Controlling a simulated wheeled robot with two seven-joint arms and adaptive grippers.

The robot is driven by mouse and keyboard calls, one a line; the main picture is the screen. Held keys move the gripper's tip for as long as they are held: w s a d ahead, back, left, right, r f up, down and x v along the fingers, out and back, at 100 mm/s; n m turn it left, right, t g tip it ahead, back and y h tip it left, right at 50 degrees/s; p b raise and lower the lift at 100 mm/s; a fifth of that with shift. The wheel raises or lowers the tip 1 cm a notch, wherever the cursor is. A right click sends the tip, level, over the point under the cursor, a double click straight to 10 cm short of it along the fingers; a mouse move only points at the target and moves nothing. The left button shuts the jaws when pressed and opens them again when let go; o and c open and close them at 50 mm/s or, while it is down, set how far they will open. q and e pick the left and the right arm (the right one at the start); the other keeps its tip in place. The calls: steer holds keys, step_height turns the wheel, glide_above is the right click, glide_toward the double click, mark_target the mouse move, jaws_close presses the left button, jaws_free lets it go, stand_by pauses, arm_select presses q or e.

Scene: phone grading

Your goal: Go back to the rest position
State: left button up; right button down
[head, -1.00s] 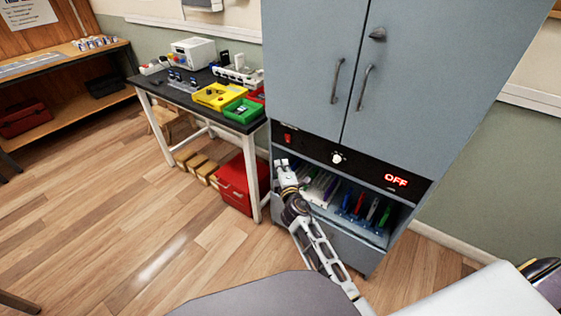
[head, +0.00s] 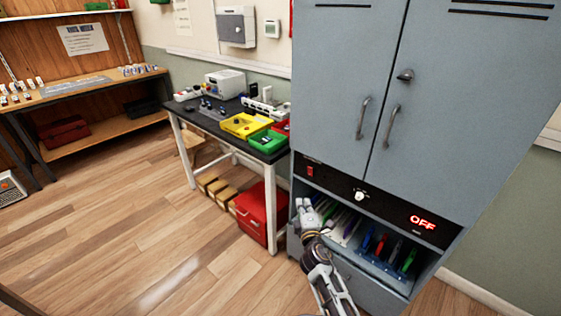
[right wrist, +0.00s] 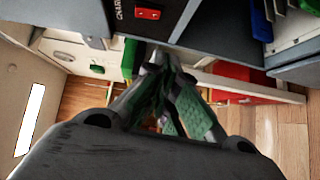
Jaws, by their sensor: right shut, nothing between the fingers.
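My right gripper (head: 304,204) is in front of the open shelf at the bottom of the grey cabinet (head: 345,85), near its left side. In the right wrist view the gripper (right wrist: 160,62) has its fingers together, with nothing between them. The cabinet's two upper doors are closed, and its black panel (head: 340,188) has a red display that reads OFF. My left gripper is in neither current view.
The cabinet shelf holds several coloured phones (head: 380,245) standing in a rack. A black-topped table (head: 215,125) with yellow (head: 243,125) and green (head: 267,141) trays stands left of it. A red bin (head: 254,212) is under the table.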

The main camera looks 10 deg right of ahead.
arm_select(q)
steer(key=shift+s, duration=0.1)
